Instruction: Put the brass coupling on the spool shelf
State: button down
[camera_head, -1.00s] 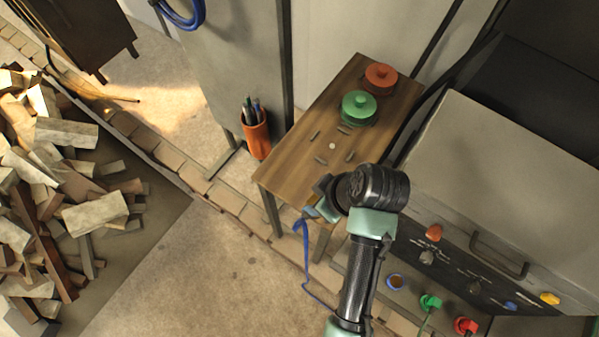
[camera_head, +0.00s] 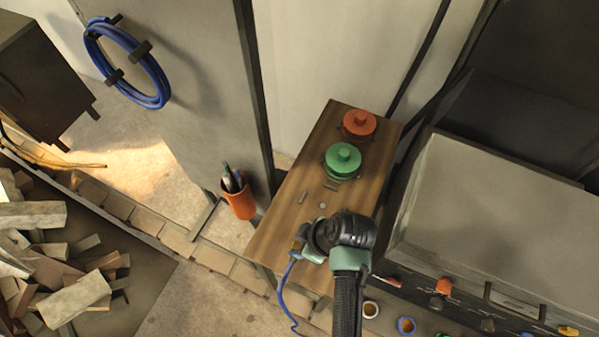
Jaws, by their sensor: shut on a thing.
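The spool shelf (camera_head: 285,212) is a wooden board with a green spool (camera_head: 343,160) and a red spool (camera_head: 359,124) at its far end. My gripper (camera_head: 299,249) appears over the near end of the shelf, shut on the small brass coupling (camera_head: 296,246). A blue hose (camera_head: 284,288) runs down from the coupling past the shelf's near edge. My wrist hides part of the shelf's near right side. I cannot tell whether the coupling touches the board.
Small dark pieces (camera_head: 303,196) lie mid-shelf. An orange cup of pens (camera_head: 239,201) hangs left of the shelf. A grey machine (camera_head: 480,210) with knobs stands to the right. A coiled blue hose (camera_head: 130,62) hangs on the grey panel. Wood scraps (camera_head: 70,290) lie lower left.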

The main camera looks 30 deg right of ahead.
jog(key=shift+f, duration=1.2)
jog(key=shift+f, duration=0.2)
jog(key=c, duration=0.5)
grip_release()
jog(key=shift+r, duration=0.1)
jog(key=v, duration=1.2)
jog(key=shift+r+b, duration=0.15)
jog(key=shift+b, duration=0.25)
